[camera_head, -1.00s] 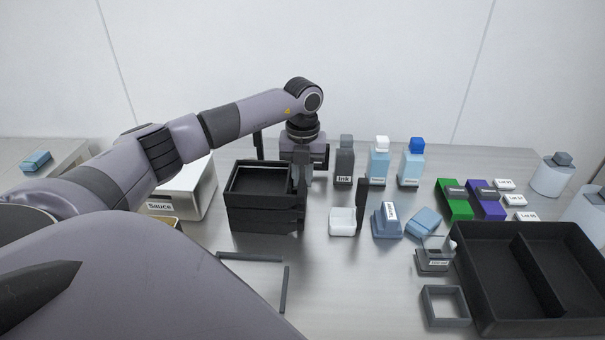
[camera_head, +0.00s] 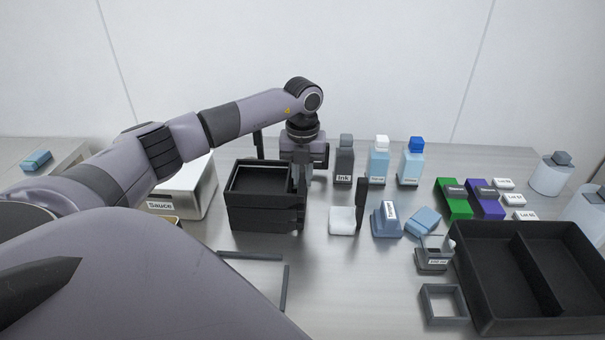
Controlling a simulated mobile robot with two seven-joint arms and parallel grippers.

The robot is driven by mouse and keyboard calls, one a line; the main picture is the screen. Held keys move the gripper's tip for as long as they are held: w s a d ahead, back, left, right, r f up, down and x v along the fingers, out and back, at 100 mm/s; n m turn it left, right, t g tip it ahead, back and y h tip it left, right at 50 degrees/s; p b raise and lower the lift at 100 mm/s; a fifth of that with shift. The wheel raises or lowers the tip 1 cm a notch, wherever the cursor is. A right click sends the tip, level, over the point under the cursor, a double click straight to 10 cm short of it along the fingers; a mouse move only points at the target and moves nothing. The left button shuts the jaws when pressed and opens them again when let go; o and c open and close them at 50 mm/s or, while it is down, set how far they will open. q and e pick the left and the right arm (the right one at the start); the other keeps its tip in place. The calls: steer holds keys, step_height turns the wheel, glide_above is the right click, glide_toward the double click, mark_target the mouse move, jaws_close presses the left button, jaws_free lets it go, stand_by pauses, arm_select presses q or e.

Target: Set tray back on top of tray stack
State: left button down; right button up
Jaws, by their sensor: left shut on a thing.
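The tray stack (camera_head: 262,218) is a pile of black rectangular trays left of the table's middle. The top tray (camera_head: 233,188) is black and open, and it lies level on the pile, seemingly touching it. My left gripper (camera_head: 300,185) points down at the stack's right side. It is shut on the top tray's right wall. The exact contact at the fingertips is dark on dark and hard to make out. My right gripper is not in view.
A white box labelled Sauce (camera_head: 190,190) stands left of the stack. A small white piece (camera_head: 342,220) and an upright dark plate (camera_head: 362,195) are close on the right. Bottles (camera_head: 380,165) stand behind. A large divided black bin (camera_head: 480,300) fills the front right.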

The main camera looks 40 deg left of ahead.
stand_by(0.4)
arm_select(q)
steer(key=c, duration=1)
jaws_free()
steer(key=c, duration=0.3)
steer(key=shift+r+p, duration=3.2)
steer(key=shift+r, duration=0.35)
steer(key=shift+s+f, duration=0.1)
